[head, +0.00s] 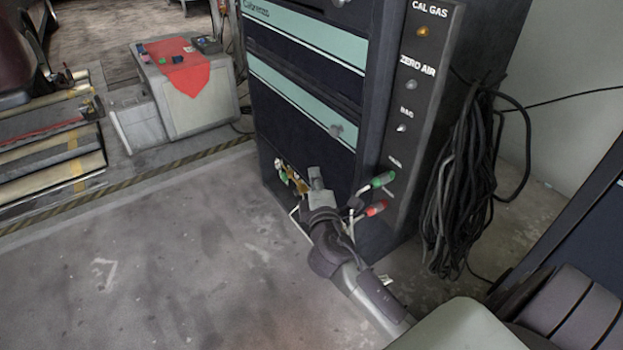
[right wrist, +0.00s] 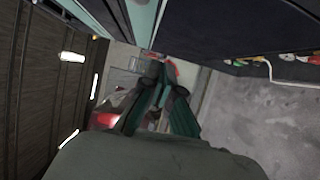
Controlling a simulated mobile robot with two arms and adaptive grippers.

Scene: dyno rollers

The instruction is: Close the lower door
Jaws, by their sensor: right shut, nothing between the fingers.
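The dark cabinet (head: 390,90) stands at centre right. Its front has panels with teal stripes; the lower striped panel (head: 290,98) has a small grey knob (head: 336,131). I cannot tell which panel is the lower door or whether it stands open. Below are coloured fittings (head: 290,178) and a white bent rod (head: 299,222), partly hidden by my arm. My right gripper (head: 316,180) is shut and empty, in front of the cabinet's lower part. In the right wrist view, its fingers (right wrist: 160,85) show beside the dark panel (right wrist: 220,28). My left gripper is not in view.
Green (head: 382,180) and red (head: 376,208) fittings stick out near the cabinet's lower right corner. Black cables (head: 462,190) hang on its right side. A grey box with a red cloth (head: 188,75) stands at the back left. The floor (head: 170,250) at left is clear.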

